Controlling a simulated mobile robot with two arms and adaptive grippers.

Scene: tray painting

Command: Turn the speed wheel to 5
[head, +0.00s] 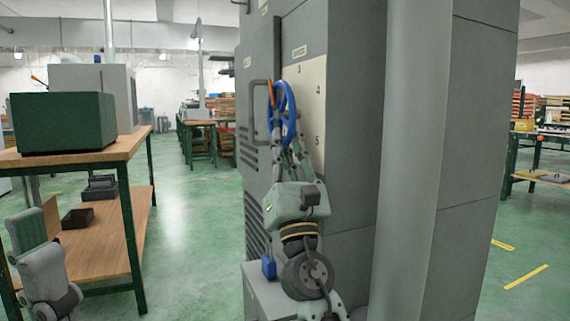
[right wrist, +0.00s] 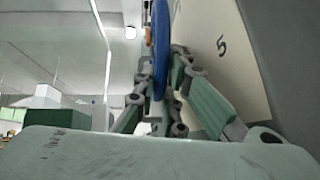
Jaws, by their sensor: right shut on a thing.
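The speed wheel (head: 289,108) is a blue ring on the grey cabinet, in front of a cream dial plate (head: 318,112) with the numbers 3, 4 and 5 showing. An orange mark (head: 271,92) sits at the wheel's upper left. My right gripper (head: 291,147) is shut on the wheel's lower rim. In the right wrist view the blue rim (right wrist: 160,50) runs between the fingers, with the plate's 5 to its right. Part of the plate is hidden by the wheel and gripper. My left arm shows at the lower left; its fingers are not visible.
A wooden workbench (head: 100,152) with a dark green box (head: 62,123) stands at the left. A grey cabinet handle (head: 254,112) is close to the wheel's left. A wide grey column (head: 405,150) stands right of the plate. The green floor between bench and cabinet is clear.

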